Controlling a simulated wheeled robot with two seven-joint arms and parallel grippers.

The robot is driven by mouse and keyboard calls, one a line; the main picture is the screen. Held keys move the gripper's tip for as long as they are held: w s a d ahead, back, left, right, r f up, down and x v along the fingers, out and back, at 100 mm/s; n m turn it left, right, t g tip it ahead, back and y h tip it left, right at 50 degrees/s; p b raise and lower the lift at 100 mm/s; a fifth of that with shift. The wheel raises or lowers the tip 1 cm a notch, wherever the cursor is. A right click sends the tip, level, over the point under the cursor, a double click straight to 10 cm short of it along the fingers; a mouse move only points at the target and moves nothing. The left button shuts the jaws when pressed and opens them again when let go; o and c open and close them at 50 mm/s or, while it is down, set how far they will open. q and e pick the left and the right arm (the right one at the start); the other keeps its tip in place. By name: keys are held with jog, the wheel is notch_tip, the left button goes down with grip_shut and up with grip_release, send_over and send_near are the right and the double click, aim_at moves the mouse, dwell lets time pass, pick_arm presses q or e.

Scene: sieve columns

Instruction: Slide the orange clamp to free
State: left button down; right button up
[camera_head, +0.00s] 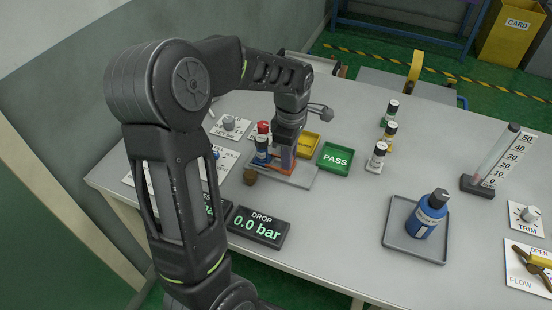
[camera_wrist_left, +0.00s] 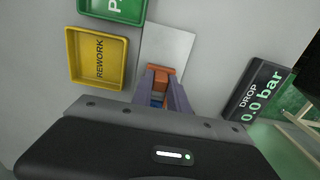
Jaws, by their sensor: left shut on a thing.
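In the left wrist view an orange clamp (camera_wrist_left: 160,72) sits between the two purple-grey fingers of my left gripper (camera_wrist_left: 161,78). The fingers are shut on it. In the head view my left gripper (camera_head: 284,160) reaches down over a grey plate (camera_head: 292,180), with a little orange showing at its fingers. My right gripper is not in view.
A green PASS tray (camera_head: 336,158) and a yellow REWORK tray (camera_wrist_left: 73,58) lie beside the plate. A DROP display (camera_head: 257,227) reads 0.0 bar. Several small bottles stand behind. A blue bottle (camera_head: 428,214) stands on a grey tray (camera_head: 392,240) at right. The table middle is clear.

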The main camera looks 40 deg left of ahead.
pick_arm(q)
jog(key=shift+w+d, duration=0.25)
jog(key=shift+d, duration=0.5)
jog(key=c, duration=1.4)
grip_release()
jog(key=shift+o, duration=0.2)
notch_tip(320, 180, up, 6)
jog(key=p, duration=0.4)
jog(key=shift+p, duration=0.4)
